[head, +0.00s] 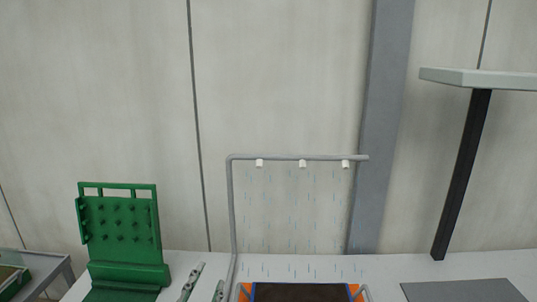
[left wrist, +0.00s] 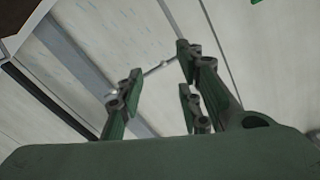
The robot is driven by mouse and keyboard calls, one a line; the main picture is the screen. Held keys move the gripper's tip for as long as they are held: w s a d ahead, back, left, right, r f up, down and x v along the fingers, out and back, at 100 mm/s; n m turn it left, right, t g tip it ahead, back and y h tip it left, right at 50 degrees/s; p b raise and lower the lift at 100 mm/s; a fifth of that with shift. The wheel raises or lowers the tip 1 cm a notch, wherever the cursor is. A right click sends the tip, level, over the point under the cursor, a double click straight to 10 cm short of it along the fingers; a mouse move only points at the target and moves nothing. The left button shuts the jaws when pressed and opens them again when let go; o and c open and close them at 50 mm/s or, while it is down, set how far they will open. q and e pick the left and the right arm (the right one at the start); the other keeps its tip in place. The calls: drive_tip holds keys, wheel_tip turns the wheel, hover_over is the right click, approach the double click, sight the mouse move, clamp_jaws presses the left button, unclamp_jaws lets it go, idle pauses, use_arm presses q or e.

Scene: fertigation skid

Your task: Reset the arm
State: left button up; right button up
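My left gripper (head: 204,287) shows only its fingertips at the bottom edge of the head view, between the green rack and the grey pipe. The fingertips are apart with nothing between them. In the left wrist view the dark green fingers of my left gripper (left wrist: 155,88) stand apart and empty, with the wall behind them. My right gripper is in neither view. The rest of my left arm is out of the head view.
A green pegged rack (head: 120,232) stands on the light worktop (head: 385,268) at left. A grey pipe frame (head: 290,157) with three white nozzles sprays drops above an orange-edged tray of dark soil (head: 300,293). A grey mat (head: 462,291) lies right. A black post (head: 463,170) stands behind.

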use_arm(q)
drive_tip(key=s+a+f+n+g+y, duration=0.1)
drive_tip(key=s+a+f+n+g, duration=0.15)
drive_tip(key=s+f+g, duration=0.4)
drive_tip(key=s+a+f+n+g+y, duration=0.15)
drive_tip(key=s+a+f, duration=0.25)
drive_tip(key=f, duration=0.5)
drive_tip(key=s+f+g, duration=0.3)
drive_tip(key=s+f, duration=0.2)
drive_tip(key=s, duration=0.3)
drive_tip(key=s+f+g, duration=0.3)
drive_tip(key=s+f, duration=0.1)
drive_tip(key=s, duration=0.4)
wheel_tip(320, 180, down, 27)
drive_tip(key=s+g, duration=0.2)
drive_tip(key=s, duration=0.1)
drive_tip(key=s+a+f, duration=0.3)
drive_tip(key=s+f, duration=1.2)
drive_tip(key=s, duration=0.1)
drive_tip(key=shift+a+f+g+b, duration=0.2)
drive_tip(key=shift+a+g+b, duration=0.2)
